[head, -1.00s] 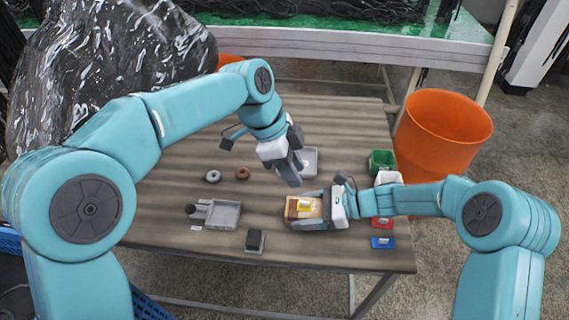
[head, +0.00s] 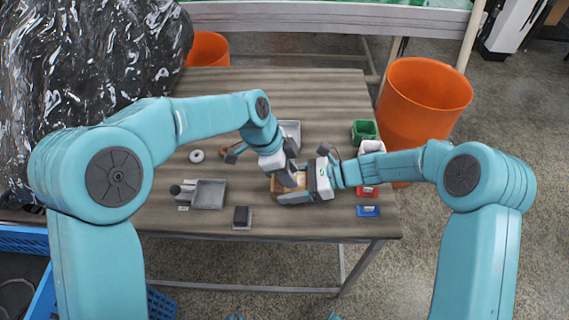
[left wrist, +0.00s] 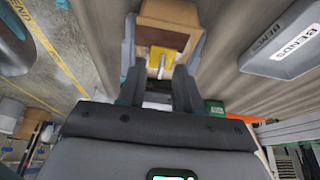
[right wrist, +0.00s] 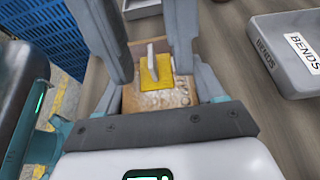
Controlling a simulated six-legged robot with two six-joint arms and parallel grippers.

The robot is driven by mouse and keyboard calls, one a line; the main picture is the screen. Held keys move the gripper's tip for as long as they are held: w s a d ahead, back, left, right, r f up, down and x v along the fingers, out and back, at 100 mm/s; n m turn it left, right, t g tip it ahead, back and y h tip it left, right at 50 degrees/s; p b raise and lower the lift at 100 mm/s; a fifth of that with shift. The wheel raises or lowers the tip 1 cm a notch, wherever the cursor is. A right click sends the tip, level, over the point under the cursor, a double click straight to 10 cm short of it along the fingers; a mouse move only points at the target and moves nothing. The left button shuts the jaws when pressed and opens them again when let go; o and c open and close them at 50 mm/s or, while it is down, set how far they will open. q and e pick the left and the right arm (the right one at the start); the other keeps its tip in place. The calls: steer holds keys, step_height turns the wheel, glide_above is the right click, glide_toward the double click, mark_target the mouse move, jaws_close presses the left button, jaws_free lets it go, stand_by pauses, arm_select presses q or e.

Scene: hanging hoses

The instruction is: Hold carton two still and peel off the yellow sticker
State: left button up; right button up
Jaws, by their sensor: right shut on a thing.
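Brown carton (head: 276,189), which I take to be carton two, lies on the table between the fingers of my right gripper (head: 290,190). In the right wrist view the fingers flank the carton (right wrist: 155,98). A yellow sticker (right wrist: 156,78) with a pale raised tab (right wrist: 151,56) is on its face; it also shows in the left wrist view (left wrist: 162,57). My left gripper (head: 292,180) is just above the carton, its fingers apart on either side of the sticker tab. Whether they touch it is unclear. In the head view my left gripper mostly hides the sticker.
A grey tray (head: 208,195) stands at the left and another (head: 290,128) behind my left gripper. A green bin (head: 364,129), a white bin (head: 371,147), a red tray (head: 367,192) and a blue tray (head: 368,211) line the right.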

arm_select(q)
jaws_close()
stand_by(2.2)
